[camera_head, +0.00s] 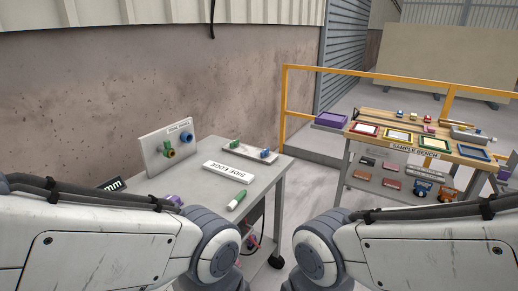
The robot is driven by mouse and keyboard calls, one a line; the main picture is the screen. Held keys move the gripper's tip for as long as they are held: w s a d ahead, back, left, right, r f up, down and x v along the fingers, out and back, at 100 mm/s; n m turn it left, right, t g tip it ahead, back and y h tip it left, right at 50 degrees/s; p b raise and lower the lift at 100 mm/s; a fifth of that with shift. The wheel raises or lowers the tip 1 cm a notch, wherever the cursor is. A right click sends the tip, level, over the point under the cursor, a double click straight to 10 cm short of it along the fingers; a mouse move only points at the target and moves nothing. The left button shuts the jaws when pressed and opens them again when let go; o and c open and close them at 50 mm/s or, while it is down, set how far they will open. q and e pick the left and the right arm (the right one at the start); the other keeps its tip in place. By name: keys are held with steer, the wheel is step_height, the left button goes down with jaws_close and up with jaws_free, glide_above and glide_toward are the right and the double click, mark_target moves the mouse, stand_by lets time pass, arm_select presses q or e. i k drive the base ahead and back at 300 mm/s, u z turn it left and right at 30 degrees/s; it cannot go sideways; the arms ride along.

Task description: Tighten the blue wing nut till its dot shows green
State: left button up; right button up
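An upright pale panel (153,152) stands on the grey table on the left. A blue nut-like piece (185,137) sits on the panel's right side, below a small label. A green and yellow piece (168,149) sits to its left. They are small, and I cannot make out a coloured dot. Behind the white "SIDE EDGE" block, a flat plate (247,149) carries another small blue piece (265,153) and a green one (235,143). My two arms cross the lower part of the view, but neither gripper shows.
The "SIDE EDGE" block (229,172) and a green-and-white marker-like stick (237,200) lie on the grey table (262,184). A yellow railing (340,70) stands behind. At right, the sample bench (415,149) holds coloured trays and small parts. Open floor lies between the tables.

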mark_target(264, 154)
steer(key=z, duration=1.05)
steer(key=i, duration=2.1)
steer(key=u, duration=2.9)
